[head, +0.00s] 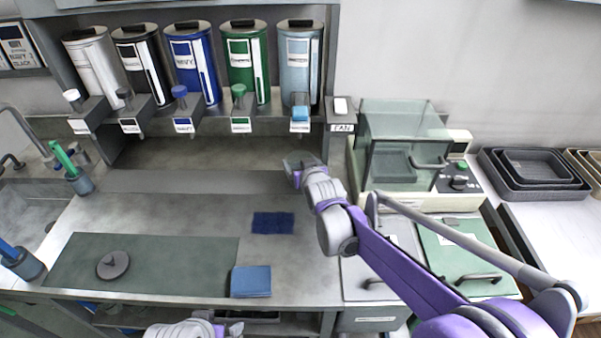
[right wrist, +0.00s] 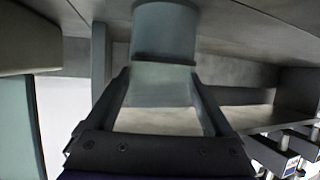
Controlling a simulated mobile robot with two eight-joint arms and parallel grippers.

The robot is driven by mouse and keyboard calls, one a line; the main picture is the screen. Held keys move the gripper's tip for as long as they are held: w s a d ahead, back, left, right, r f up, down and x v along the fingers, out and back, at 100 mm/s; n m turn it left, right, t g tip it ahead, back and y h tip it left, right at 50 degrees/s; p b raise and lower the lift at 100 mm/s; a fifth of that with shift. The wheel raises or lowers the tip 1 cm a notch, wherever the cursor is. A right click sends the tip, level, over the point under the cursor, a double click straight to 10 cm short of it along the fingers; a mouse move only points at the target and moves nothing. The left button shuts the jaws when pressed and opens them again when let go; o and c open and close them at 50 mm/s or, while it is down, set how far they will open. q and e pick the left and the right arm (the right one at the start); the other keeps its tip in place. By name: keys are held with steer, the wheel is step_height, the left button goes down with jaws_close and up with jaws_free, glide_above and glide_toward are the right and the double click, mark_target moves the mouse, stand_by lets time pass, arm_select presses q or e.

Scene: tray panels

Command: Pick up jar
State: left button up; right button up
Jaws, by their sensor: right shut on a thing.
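My right gripper (head: 295,175) is shut on a clear jar (head: 302,160) at the back of the counter, below the row of dispensers. In the right wrist view the jar (right wrist: 164,80) sits between the two fingers (right wrist: 163,105), its see-through body near the palm and a grey-green end (right wrist: 165,32) beyond. The jar's far side and what touches it there are hard to make out. Part of my left gripper (head: 228,329) shows at the bottom edge of the head view; its fingers are too cut off to read.
Several dispensers (head: 193,68) hang above the counter. A clear-fronted cabinet (head: 403,145) stands right of the jar. A dark blue cloth (head: 272,223), a folded blue cloth (head: 250,281) and a round grey lid (head: 113,265) lie on the counter. The counter's middle is mostly clear.

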jaws_close()
steer(key=shift+s+r, duration=0.15)
steer(key=shift+r, duration=0.25)
step_height(320, 180, up, 6)
steer(key=s+p, duration=0.2)
steer(key=s, duration=1.7)
steer(key=shift+s+a, duration=0.15)
steer(key=shift+s, duration=0.2)
